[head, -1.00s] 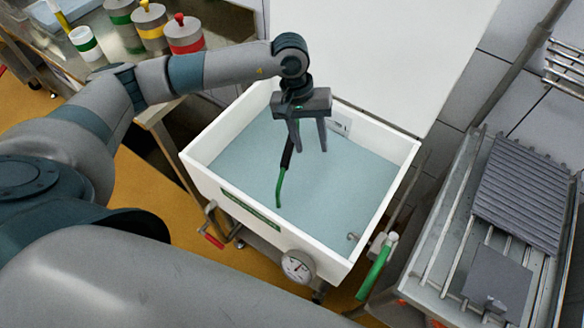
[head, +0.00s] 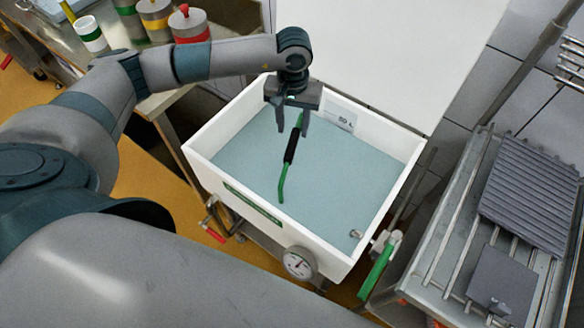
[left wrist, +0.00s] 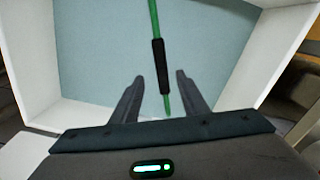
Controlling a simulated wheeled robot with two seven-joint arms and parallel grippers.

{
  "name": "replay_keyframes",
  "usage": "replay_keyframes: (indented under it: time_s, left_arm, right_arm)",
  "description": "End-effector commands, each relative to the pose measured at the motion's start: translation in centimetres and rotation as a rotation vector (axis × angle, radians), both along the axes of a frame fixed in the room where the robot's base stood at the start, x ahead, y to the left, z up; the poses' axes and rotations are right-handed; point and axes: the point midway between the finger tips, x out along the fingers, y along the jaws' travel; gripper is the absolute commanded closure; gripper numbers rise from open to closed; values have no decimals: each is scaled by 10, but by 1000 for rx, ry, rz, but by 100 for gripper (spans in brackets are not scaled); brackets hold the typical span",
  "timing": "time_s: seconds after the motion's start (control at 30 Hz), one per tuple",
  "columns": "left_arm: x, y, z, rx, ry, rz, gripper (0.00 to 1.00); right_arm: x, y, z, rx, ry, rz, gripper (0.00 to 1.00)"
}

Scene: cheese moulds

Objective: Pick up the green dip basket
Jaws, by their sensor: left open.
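The green dip basket shows only as a thin green rod (head: 282,184) with a black grip (head: 291,146). The rod rises at a slant from the pale blue liquid in the white tank (head: 212,188); anything below the surface is hidden. My left gripper (head: 292,131) is open above the tank, pointing down. In the left wrist view the black grip (left wrist: 159,62) and rod run into the gap between the two fingers (left wrist: 156,84), with clear space on both sides. I cannot tell whether the fingers are at the grip's depth. My right gripper is not in view.
The tank's white walls surround the liquid, with a gauge (head: 299,263) and a green-handled valve (head: 378,270) outside. A metal rack with a grey ribbed mat (head: 530,195) stands right. Weights with coloured bands (head: 189,24) stand on the bench at upper left.

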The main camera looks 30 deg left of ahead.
Motion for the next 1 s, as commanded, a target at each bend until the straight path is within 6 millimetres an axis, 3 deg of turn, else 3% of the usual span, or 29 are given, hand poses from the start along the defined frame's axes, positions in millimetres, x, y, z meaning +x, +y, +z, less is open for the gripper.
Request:
replay_keyframes:
  time_s: [0.2,0.4,1.0]
  left_arm:
    - [-1,-1,-45,-1,4,-1,59]
    - [-1,-1,-73,-1,2,-1,59]
    - [0,0,-86,-1,2,0,59]
  right_arm:
    - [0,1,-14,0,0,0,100]
    - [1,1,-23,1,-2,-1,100]
    - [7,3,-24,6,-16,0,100]
